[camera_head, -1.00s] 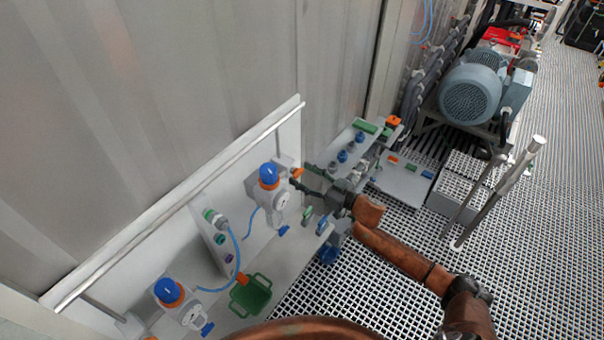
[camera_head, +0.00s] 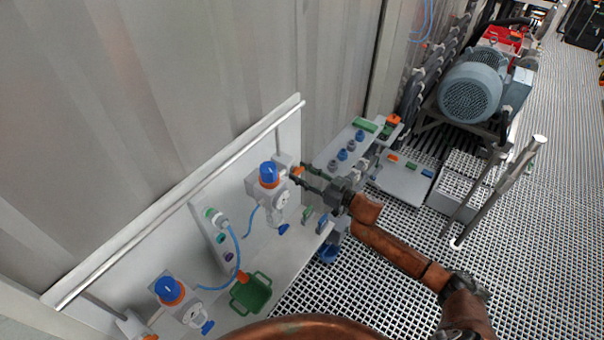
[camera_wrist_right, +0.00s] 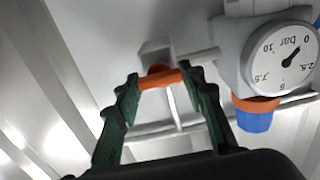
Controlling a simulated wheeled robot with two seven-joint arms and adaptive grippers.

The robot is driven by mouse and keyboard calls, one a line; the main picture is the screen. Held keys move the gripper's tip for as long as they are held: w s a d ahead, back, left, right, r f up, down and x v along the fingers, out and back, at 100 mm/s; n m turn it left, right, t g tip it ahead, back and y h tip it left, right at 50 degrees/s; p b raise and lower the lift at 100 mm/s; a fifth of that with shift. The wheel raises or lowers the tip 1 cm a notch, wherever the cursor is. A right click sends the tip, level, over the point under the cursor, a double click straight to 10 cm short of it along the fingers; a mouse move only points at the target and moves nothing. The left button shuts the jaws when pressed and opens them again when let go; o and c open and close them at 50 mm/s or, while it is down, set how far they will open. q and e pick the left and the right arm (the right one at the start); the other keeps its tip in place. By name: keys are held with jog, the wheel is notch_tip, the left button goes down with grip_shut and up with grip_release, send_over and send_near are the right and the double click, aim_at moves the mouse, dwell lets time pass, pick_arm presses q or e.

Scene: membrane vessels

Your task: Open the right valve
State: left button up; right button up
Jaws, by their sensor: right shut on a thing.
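The right valve has an orange handle (camera_head: 299,170) beside the right regulator, which has a blue-topped orange knob (camera_head: 268,174) and a white gauge. In the right wrist view the orange handle (camera_wrist_right: 160,78) lies crosswise between the green fingertips, next to the gauge (camera_wrist_right: 288,60) marked in bar. My right gripper (camera_head: 293,174) reaches in from the right and is shut on the handle; it also shows in the right wrist view (camera_wrist_right: 162,85). The fingers stay apart by the handle's width. Part of the handle is hidden by the fingers. My left gripper is out of view.
A second regulator with a blue knob (camera_head: 169,290) stands at the lower left. A metal rail (camera_head: 180,203) runs along the panel. A bench with blue and green parts (camera_head: 345,150) is just behind the right gripper.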

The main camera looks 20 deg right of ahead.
jog(key=shift+n, duration=0.3)
jog(key=shift+f+n+b, duration=0.1)
jog(key=shift+n+b, duration=2.35)
jog(key=shift+n, duration=5.35)
jog(key=o, duration=1.2)
jog(key=shift+c, duration=0.2)
